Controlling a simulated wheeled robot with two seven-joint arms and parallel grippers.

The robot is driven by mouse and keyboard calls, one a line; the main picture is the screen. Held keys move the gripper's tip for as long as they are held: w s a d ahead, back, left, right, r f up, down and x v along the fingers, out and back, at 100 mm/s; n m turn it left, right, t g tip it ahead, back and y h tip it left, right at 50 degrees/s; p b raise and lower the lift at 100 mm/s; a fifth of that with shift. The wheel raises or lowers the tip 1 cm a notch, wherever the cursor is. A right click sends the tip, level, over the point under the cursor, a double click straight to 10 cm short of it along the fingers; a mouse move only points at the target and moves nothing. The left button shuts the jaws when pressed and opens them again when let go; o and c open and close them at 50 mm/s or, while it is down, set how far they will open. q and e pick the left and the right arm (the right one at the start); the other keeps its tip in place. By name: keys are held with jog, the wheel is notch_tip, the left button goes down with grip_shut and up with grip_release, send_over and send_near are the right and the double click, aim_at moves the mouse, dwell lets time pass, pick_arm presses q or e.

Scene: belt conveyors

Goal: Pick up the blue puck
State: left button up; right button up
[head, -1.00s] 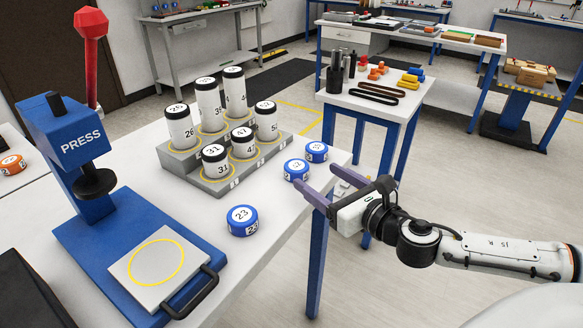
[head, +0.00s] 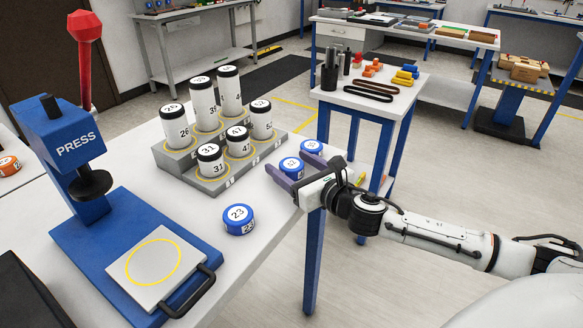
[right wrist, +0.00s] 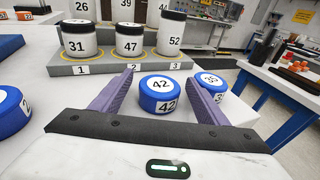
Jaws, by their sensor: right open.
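Several blue pucks with white number labels lie on the white table. In the right wrist view, puck 42 (right wrist: 160,94) is between the spread purple fingers of my right gripper (right wrist: 162,78), with small gaps to each finger. Another blue puck (right wrist: 211,84) is just outside the right finger, partly hidden by it. A third puck (right wrist: 10,112) is at the left edge. In the head view, my right gripper (head: 286,161) is open at the table's right edge around the nearer puck (head: 292,166). The farther puck (head: 312,147) is beside it, and puck 23 (head: 239,219) lies nearer. My left gripper is out of view.
A grey stepped rack (head: 210,184) with several white numbered canisters stands just beyond the pucks. A blue press (head: 75,150) with a plate is at the left. A small side table (head: 385,105) stands behind my right arm. The table between puck 23 and the rack is clear.

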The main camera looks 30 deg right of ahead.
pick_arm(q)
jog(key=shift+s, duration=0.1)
pick_arm(e)
jog(key=shift+c, duration=0.4)
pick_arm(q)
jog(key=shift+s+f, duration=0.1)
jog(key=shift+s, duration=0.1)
pick_arm(e)
jog(key=c, duration=1.1)
jog(key=shift+r, duration=0.15)
